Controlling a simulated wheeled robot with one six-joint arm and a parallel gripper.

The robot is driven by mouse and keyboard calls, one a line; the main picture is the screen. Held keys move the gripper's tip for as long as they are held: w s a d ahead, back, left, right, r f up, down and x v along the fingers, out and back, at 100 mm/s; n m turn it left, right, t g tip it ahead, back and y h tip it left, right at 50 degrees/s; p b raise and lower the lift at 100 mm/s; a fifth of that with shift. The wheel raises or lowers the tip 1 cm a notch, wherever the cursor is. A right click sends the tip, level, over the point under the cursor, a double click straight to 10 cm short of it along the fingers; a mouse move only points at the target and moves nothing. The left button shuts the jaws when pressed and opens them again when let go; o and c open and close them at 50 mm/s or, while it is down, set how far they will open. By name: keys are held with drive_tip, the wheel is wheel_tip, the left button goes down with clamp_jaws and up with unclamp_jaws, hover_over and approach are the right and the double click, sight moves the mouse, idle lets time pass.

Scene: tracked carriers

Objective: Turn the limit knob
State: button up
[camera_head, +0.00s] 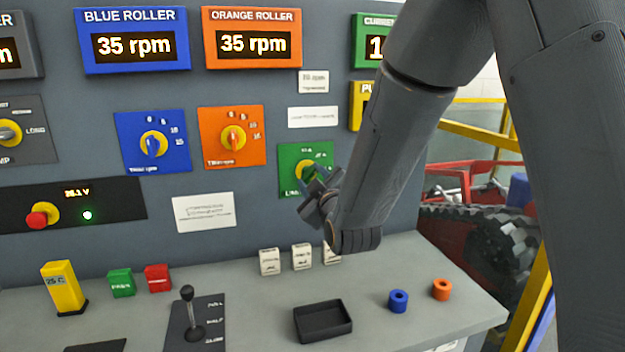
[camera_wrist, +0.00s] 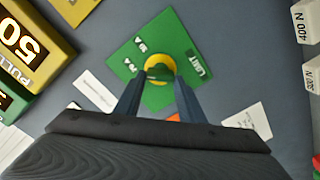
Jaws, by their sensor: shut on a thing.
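The limit knob is a green knob with a yellow ring on a green plate on the grey panel. In the wrist view the knob (camera_wrist: 160,72) sits between the tips of my gripper (camera_wrist: 158,88), which is shut on it. The plate (camera_wrist: 180,42) shows the word LIMIT to the right of the knob. In the head view the green plate (camera_head: 290,155) is partly covered by my gripper (camera_head: 308,182), and only part of the yellow ring shows. The knob's pointer and exact setting cannot be read.
The blue knob plate (camera_head: 153,140) and orange knob plate (camera_head: 231,136) are left of the green one. Below, the desk holds white blocks (camera_head: 270,261), a black tray (camera_head: 323,321), a blue ring (camera_head: 398,301), an orange ring (camera_head: 441,289) and a lever (camera_head: 188,310).

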drive_tip(key=o, duration=1)
drive_tip(key=shift+o, duration=0.2)
drive_tip(key=shift+s, duration=0.1)
drive_tip(key=b+v, duration=0.1)
drive_tip(key=v, duration=0.6)
drive_tip(key=shift+s+b, duration=0.3)
drive_tip(key=shift+d, duration=0.1)
